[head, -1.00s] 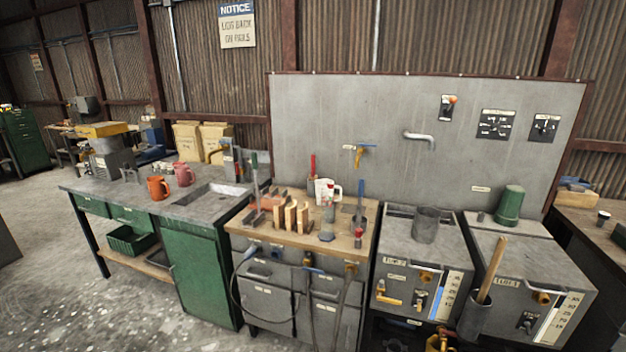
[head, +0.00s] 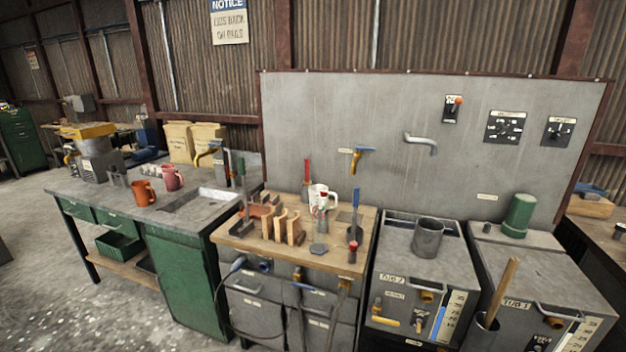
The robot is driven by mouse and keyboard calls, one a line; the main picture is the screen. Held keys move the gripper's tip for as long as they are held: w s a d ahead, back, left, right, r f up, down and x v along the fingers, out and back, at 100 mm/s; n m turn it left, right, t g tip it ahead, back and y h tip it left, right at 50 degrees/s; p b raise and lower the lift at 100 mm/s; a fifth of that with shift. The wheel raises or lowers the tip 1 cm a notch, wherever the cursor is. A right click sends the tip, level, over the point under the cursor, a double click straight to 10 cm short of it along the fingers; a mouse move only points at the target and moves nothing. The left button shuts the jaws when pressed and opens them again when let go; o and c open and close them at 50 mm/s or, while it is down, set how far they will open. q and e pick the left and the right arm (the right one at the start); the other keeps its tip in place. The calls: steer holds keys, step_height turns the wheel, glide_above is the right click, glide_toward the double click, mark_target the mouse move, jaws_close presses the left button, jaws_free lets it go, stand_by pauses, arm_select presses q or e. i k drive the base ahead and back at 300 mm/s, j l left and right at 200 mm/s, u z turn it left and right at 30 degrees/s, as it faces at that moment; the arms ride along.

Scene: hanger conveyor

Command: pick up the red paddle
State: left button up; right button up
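A red upright handle (head: 307,173), which looks like the red paddle, stands at the back of the wooden-topped bench (head: 262,245). Its lower part is partly hidden behind the things in front of it. A white mug (head: 319,196) stands just right of it. A blue upright handle (head: 356,200) stands further right on the same bench, and a green one (head: 241,180) stands at its left edge. Neither of my grippers shows in the head view.
A wooden rack (head: 293,230) with slots stands in front of the red handle. A sink counter (head: 130,215) with orange (head: 145,193) and pink (head: 172,177) mugs is on the left. Tub units (head: 425,265) with a metal cup (head: 428,238) are on the right. Open floor (head: 60,285) lies front left.

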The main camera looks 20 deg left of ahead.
mark_target(306, 183)
steer(key=i+z, duration=0.15)
steer(key=i, duration=1.45)
